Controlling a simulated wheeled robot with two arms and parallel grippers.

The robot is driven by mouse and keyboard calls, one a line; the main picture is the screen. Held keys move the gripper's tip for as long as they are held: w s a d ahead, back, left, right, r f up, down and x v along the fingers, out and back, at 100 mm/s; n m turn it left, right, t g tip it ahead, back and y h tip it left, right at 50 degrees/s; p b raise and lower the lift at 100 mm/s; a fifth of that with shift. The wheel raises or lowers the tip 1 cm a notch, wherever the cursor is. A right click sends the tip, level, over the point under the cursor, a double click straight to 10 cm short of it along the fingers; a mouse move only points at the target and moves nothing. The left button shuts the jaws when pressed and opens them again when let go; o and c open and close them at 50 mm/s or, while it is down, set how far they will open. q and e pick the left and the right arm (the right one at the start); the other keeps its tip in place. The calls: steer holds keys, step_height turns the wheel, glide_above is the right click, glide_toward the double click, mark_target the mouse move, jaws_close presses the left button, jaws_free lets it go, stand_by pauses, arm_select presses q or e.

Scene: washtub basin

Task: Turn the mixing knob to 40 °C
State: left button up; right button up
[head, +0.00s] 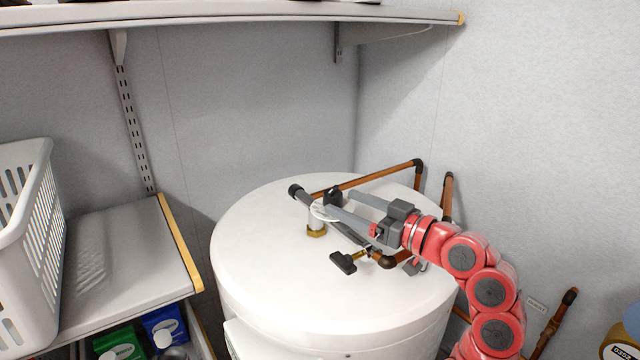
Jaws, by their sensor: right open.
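The mixing knob (333,197) is a small black piece above a round white dial plate (320,212), on a brass valve (316,230) on top of a white cylindrical tank (265,240). My right gripper (338,202) reaches in from the right and is open. Its two grey fingers point left, with their tips close around the knob. I cannot tell whether they touch it. The dial's scale and the knob's setting are too small to read. My left gripper is not in view.
Copper pipes (375,177) run behind and right of the valve. A black-handled tap (343,262) sits in front, below my fingers. A white basket (30,225) stands on a shelf (130,250) at left. Another shelf (230,14) spans above. The tank top's left side is clear.

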mark_target(321, 202)
steer(key=p+x, duration=0.1)
steer(key=x, duration=0.5)
steer(key=shift+a+r+p, duration=0.15)
steer(key=shift+p, duration=0.25)
steer(key=shift+w+a, duration=0.4)
steer(key=shift+w, duration=0.05)
